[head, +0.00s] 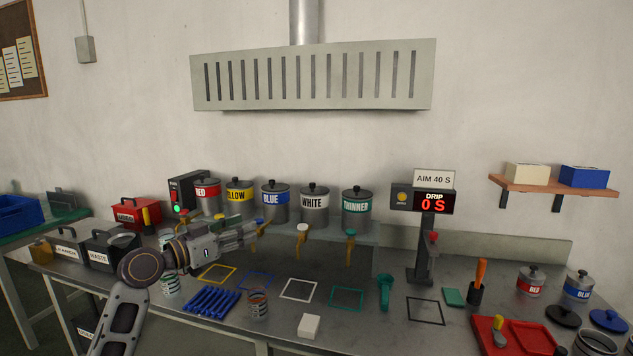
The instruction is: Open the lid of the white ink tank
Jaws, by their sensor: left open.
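The white ink tank (314,203) is a metal can with a white band reading WHITE, in the row of tanks at the back of the bench. Its dark lid with a knob (315,187) sits on top, shut. A tap (302,230) shows below its front left. My left gripper (254,230) is open, pointing right. It is in front of and below the yellow and blue tanks, left of the white tank and lower than its lid. It appears empty. My right gripper is not in view.
Beside the white tank stand the blue tank (274,205) and thinner tank (356,206). The yellow tank (239,197) and red tank (206,193) are further left. Several taps stick out below. A drip display (434,202) stands right. A vent hood (313,78) hangs above.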

